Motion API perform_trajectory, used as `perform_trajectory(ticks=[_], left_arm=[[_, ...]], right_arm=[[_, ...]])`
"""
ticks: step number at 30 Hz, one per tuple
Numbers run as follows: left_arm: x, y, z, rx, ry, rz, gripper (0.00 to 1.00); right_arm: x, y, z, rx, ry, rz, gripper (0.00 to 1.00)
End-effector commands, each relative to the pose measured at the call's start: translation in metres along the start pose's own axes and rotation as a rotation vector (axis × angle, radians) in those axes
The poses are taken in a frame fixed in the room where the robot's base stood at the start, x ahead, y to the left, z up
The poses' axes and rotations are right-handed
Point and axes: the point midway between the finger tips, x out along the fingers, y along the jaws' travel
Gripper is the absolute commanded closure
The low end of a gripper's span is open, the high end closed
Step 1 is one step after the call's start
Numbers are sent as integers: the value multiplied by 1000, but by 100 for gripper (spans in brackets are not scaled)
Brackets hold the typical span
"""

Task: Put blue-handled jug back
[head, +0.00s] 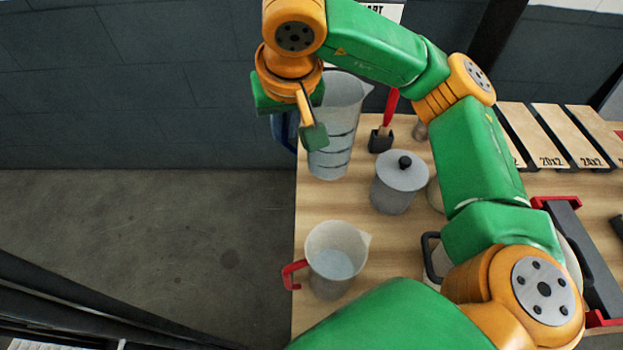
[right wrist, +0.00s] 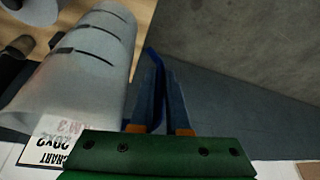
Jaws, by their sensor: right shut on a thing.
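The blue-handled jug (head: 337,135) is a tall, translucent grey jug with dark bands. It is upright at the back left of the wooden table; I cannot tell whether its base touches the top. Its blue handle (head: 284,131) points left, past the table edge. My right gripper (head: 299,127) is shut on that handle and hides part of it and of the rim. In the right wrist view the handle (right wrist: 156,80) lies between the fingers, with the jug body (right wrist: 85,72) to the left. My left gripper is not in view.
A red-handled jug (head: 335,262) stands at the table's front left. A lidded grey pot (head: 398,188) and a red-handled brush in a black holder (head: 380,140) are near the blue-handled jug. Flat labelled boxes (head: 548,130) lie back right. My right arm crosses above the table.

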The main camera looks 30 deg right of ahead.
Motion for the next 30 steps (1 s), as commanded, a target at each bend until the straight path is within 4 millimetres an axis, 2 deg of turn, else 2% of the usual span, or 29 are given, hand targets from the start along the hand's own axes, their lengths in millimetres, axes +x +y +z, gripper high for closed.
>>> perform_trajectory(ticks=[1,6,21,24,30], left_arm=[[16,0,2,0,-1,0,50],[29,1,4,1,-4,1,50],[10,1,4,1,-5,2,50],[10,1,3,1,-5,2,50],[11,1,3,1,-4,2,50]], right_arm=[[18,0,4,23,-1,12,100],[39,0,4,90,0,48,100],[125,4,38,104,-2,57,100],[131,4,40,104,1,54,100],[132,3,40,103,2,53,100]])
